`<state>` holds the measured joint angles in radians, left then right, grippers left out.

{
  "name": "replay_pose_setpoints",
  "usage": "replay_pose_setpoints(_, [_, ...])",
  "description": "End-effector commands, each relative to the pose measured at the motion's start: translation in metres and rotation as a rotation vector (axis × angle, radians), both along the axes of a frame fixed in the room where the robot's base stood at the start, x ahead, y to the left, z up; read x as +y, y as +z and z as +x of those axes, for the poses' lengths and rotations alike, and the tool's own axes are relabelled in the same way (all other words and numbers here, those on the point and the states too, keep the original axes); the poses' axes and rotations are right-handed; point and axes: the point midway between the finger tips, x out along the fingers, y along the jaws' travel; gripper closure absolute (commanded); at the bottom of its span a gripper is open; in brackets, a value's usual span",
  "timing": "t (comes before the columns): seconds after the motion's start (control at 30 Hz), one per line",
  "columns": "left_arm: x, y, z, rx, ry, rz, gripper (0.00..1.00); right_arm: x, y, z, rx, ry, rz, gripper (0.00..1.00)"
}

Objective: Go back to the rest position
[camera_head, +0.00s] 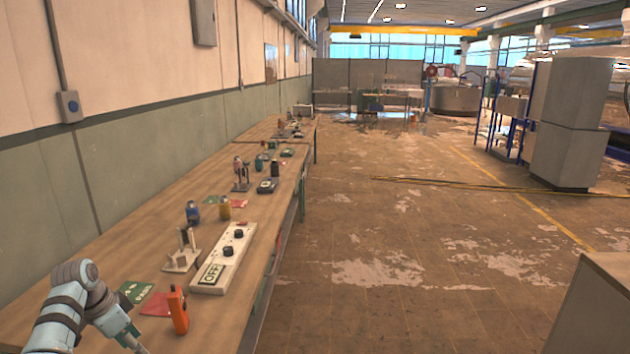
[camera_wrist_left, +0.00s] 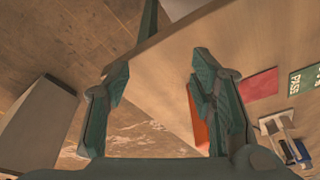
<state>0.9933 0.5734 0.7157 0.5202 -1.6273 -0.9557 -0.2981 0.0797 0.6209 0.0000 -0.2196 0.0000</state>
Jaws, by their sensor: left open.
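My left arm (camera_head: 70,300) comes in at the bottom left of the head view, over the near end of the workbench (camera_head: 105,249). Its gripper is mostly cut off by the lower edge there. In the left wrist view my left gripper (camera_wrist_left: 158,70) is open, with nothing between its fingers. An orange handheld device (camera_head: 178,312) stands on the bench to the right of the arm. In the left wrist view it is partly hidden behind the right finger. My right arm and gripper are in neither view.
On the bench are a red card (camera_head: 157,304), a green card (camera_head: 136,291), a white switch panel marked OFF (camera_head: 225,256) and a small stand (camera_head: 182,258). Several objects lie farther back. The wall borders the bench's left side. A grey block (camera_head: 597,305) stands lower right; floor between is open.

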Motion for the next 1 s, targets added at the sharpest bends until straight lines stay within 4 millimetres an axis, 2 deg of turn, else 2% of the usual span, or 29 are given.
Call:
replay_pose_setpoints(0.03, [-0.002, -0.024, -0.004, 0.017, 0.02, 0.01, 0.5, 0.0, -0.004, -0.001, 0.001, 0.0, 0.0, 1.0])
replay_pose_setpoints(0.17, [-0.009, -0.094, -0.018, 0.054, 0.097, 0.051, 0.5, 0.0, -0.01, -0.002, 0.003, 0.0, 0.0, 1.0])
replay_pose_setpoints(0.27, [-0.016, -0.161, -0.041, 0.082, 0.166, 0.091, 0.5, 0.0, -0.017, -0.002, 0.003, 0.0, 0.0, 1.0])
replay_pose_setpoints(0.4, [-0.032, -0.255, -0.088, 0.109, 0.252, 0.146, 0.5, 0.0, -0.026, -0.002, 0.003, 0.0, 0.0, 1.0])
replay_pose_setpoints(0.47, [-0.04, -0.292, -0.114, 0.116, 0.285, 0.164, 0.5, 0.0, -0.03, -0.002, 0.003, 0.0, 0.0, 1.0])
replay_pose_setpoints(0.5, [-0.046, -0.316, -0.133, 0.121, 0.305, 0.174, 0.5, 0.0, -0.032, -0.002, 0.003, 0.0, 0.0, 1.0])
replay_pose_setpoints(0.57, [-0.057, -0.35, -0.163, 0.125, 0.334, 0.186, 0.5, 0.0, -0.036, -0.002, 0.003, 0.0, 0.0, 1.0])
replay_pose_setpoints(0.6, [-0.064, -0.371, -0.185, 0.127, 0.35, 0.193, 0.5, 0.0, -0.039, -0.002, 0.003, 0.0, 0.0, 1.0])
replay_pose_setpoints(0.67, [-0.076, -0.4, -0.218, 0.128, 0.375, 0.199, 0.5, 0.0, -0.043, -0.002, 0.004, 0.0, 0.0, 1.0])
replay_pose_setpoints(0.7, [-0.084, -0.417, -0.242, 0.129, 0.39, 0.2, 0.5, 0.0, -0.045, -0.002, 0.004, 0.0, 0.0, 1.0])
replay_pose_setpoints(0.77, [-0.098, -0.441, -0.279, 0.131, 0.413, 0.198, 0.5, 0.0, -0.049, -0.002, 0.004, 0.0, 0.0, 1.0])
replay_pose_setpoints(0.8, [-0.109, -0.455, -0.305, 0.132, 0.428, 0.193, 0.5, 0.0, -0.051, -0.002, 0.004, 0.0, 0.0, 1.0])
replay_pose_setpoints(0.9, [-0.134, -0.483, -0.369, 0.133, 0.464, 0.174, 0.5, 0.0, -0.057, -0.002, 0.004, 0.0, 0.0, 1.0])
replay_pose_setpoints(1.0, [-0.157, -0.497, -0.422, 0.134, 0.499, 0.149, 0.5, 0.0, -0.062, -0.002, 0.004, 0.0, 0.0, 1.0])
